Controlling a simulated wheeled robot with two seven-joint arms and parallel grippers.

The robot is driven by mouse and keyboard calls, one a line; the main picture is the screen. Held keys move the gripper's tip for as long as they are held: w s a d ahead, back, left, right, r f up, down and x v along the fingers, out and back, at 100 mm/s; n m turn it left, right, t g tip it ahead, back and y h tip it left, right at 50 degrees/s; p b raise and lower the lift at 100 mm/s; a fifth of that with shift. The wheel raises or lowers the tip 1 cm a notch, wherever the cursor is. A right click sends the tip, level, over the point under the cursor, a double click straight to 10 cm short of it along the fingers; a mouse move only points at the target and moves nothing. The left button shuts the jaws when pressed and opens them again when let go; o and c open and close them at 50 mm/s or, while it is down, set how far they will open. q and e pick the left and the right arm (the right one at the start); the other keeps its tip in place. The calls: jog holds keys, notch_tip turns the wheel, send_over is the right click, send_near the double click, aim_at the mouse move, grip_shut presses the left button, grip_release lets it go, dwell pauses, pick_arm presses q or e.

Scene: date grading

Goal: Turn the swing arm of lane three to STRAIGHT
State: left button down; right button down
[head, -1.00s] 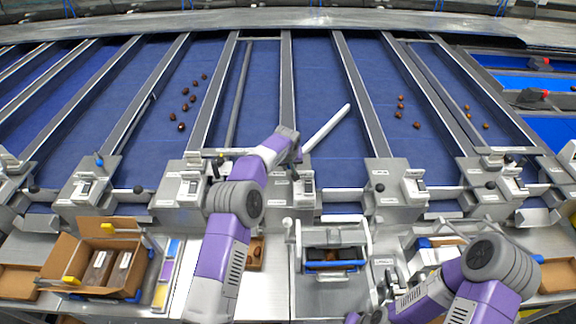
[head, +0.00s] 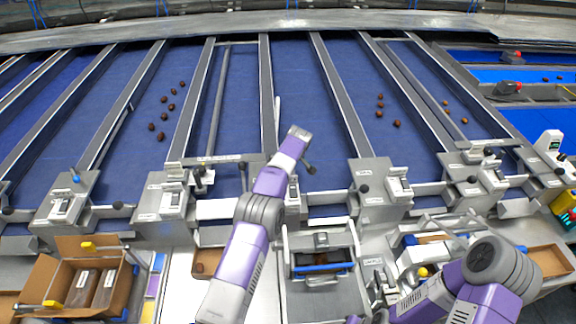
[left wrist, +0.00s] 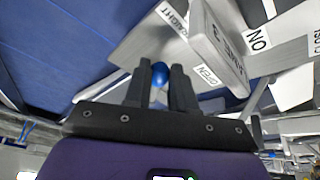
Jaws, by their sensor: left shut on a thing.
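The swing arm of lane three (head: 277,112) is a pale bar. It stands nearly along its lane, close to the divider on its left. Its blue ball knob (left wrist: 159,70) sits between the fingers of my left gripper (left wrist: 160,82), which is shut on it. A STRAIGHT label (left wrist: 172,20) is just beyond the knob, and an OPEN label (left wrist: 207,75) is to its right. In the head view my left gripper (head: 309,168) is small and dark, and its knob is hidden there. My right gripper (head: 380,288) is low in the head view, its fingers unclear.
The lane-three box (left wrist: 222,50) is close to the right of my left gripper. Dark dates (head: 160,115) lie on a lane to the left, and several (head: 380,107) lie to the right. A carton (head: 65,285) stands at lower left. A lidded bin (head: 320,265) stands below the gate.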

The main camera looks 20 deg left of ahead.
dwell(0.3)
pick_arm(q)
jog(key=c, duration=0.9)
grip_release()
jog(key=shift+c, duration=0.2)
jog(key=b+v, duration=0.1)
jog(key=v, duration=0.6)
jog(key=shift+r+b, duration=0.25)
jog(key=shift+b, duration=0.05)
jog(key=shift+s, duration=0.1)
